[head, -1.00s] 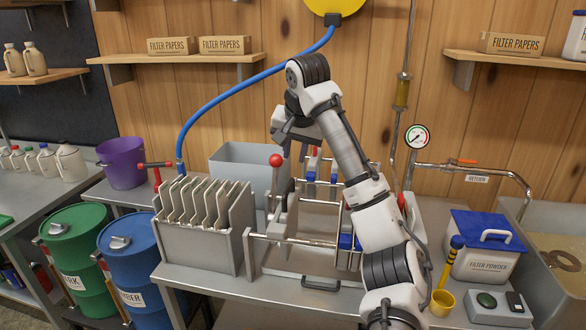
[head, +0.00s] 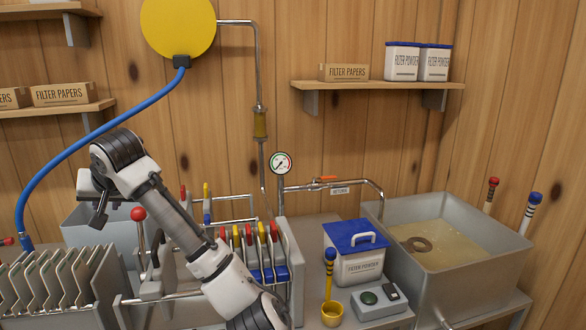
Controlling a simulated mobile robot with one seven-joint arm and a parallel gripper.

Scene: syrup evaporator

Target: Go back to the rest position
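My gripper (head: 100,206) is at the left of the head view, at the end of my raised, bent arm. It hangs above the filter press, close to a lever with a red ball knob (head: 138,213). The fingers are small and dark here, and I cannot tell whether they are open or shut. I see nothing hanging from them. My arm crosses in front of part of the press. Several handles with red, yellow and blue ends (head: 250,236) stand at the press's right side.
A rack of filter plates (head: 58,284) stands at lower left. A filter powder box (head: 357,262) with a blue lid, a yellow cup (head: 332,314) and a small grey unit (head: 379,302) are right of the press. A steel basin (head: 450,275) stands far right. A blue hose (head: 75,150) curves behind my arm.

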